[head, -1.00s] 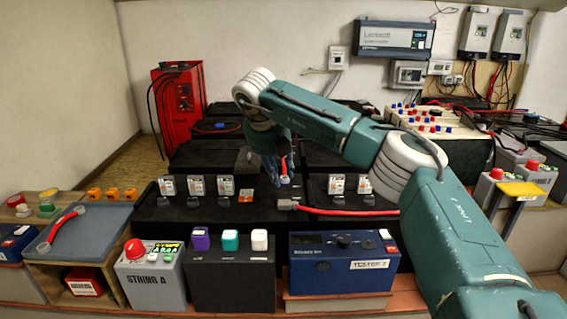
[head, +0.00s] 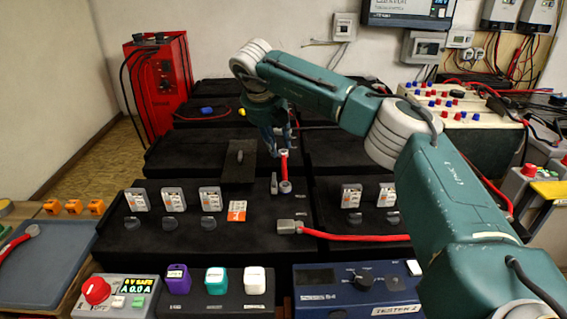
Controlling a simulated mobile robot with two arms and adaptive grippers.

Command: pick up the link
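A short red link (head: 284,169) with grey ring ends lies across the black battery tops, near the middle of the head view. My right gripper (head: 280,149) points down at the link's far end. Its fingers look apart, with the far ring just in front of or between them; I cannot tell whether they touch it. Another red link (head: 18,240) with a grey end lies on a grey tray (head: 45,275) at the far left. My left gripper is out of view.
Switches and an orange label (head: 237,211) line the front battery. A blue tester (head: 350,290) stands in front.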

